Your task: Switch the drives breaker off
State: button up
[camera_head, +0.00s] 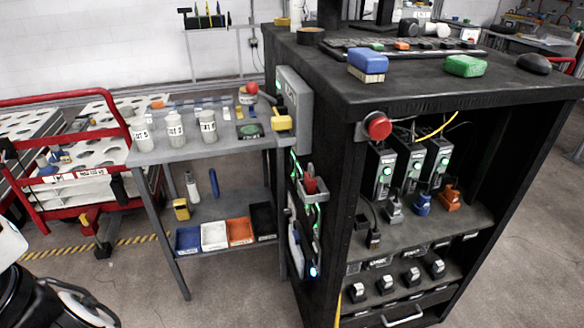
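A black cabinet (331,135) stands right of centre. Three grey drive-like units with green lights, the left one (384,176), stand lit on its upper inner shelf. Several small black devices with pale tops sit on the shelf below, one of them (412,277) near the middle; their labels are too small to read. A grey box (296,95) is fixed to the cabinet's left side, with a red knob (252,88) by it. Which part is the drives breaker, and its position, I cannot tell. I see no gripper fingers.
A red round button (377,126) is on the cabinet's front. Blue (368,60) and green (466,66) blocks lie on top. A grey side table (225,146) with jars stands left, and a red-framed cart (62,97) beyond. The floor in front is clear.

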aim_at(291, 167)
jog(key=i+l, duration=0.7)
jog(key=i, duration=0.2)
